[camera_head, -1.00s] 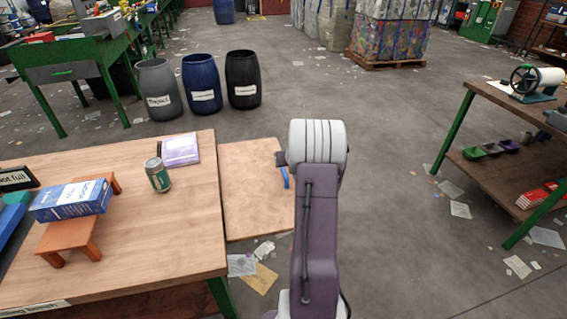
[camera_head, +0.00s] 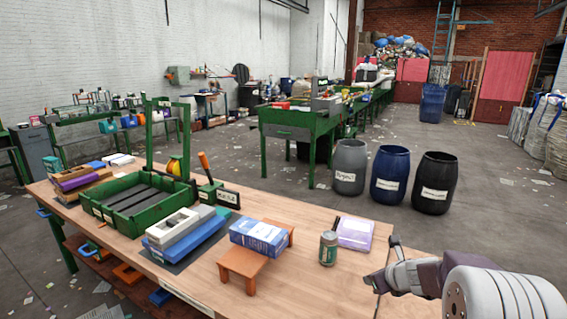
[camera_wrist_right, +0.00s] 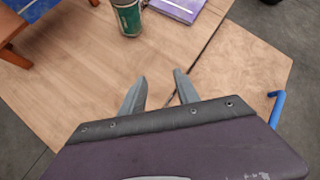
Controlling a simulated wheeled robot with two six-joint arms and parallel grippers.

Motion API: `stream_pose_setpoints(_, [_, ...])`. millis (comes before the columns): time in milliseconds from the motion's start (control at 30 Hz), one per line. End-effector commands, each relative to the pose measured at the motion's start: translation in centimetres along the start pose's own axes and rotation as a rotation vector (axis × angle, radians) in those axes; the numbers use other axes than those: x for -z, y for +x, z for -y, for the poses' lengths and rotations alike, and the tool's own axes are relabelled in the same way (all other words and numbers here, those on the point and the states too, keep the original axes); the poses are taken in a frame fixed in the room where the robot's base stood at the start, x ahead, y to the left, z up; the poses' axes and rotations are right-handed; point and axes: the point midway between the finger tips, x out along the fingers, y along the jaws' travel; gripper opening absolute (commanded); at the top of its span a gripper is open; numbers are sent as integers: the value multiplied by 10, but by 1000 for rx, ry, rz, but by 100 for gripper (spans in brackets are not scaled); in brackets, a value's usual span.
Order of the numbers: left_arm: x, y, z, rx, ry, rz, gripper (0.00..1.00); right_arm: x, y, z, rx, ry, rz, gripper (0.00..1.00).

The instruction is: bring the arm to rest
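My right arm comes in at the lower right of the head view, over the right end of the wooden table (camera_head: 310,285). Its gripper (camera_head: 383,261) points left above the table. In the right wrist view, the two fingers of the right gripper (camera_wrist_right: 160,78) stand apart with nothing between them; bare wood shows below. A green can (camera_head: 328,248) stands upright beyond the fingers, apart from them, and also shows in the right wrist view (camera_wrist_right: 127,17). My left gripper is in neither view.
A purple book (camera_head: 355,233) lies behind the can. A blue box (camera_head: 259,237) sits on a small orange stand (camera_head: 243,267). A green tray (camera_head: 97,207) is further left. Grey (camera_head: 350,165), blue (camera_head: 390,172) and black (camera_head: 435,183) barrels stand on the floor behind.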

Motion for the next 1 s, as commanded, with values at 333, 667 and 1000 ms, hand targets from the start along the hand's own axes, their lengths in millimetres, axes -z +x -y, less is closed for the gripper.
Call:
stream_pose_setpoints(333, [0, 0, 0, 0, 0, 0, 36, 122, -83, -199, -567, -1790, -27, 38])
stream_pose_setpoints(667, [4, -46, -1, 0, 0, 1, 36, 169, -144, -178, -940, -2680, 137, 38])
stream_pose_setpoints(1000, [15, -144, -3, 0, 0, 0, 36, 102, -214, -158, -937, -2674, 135, 38])
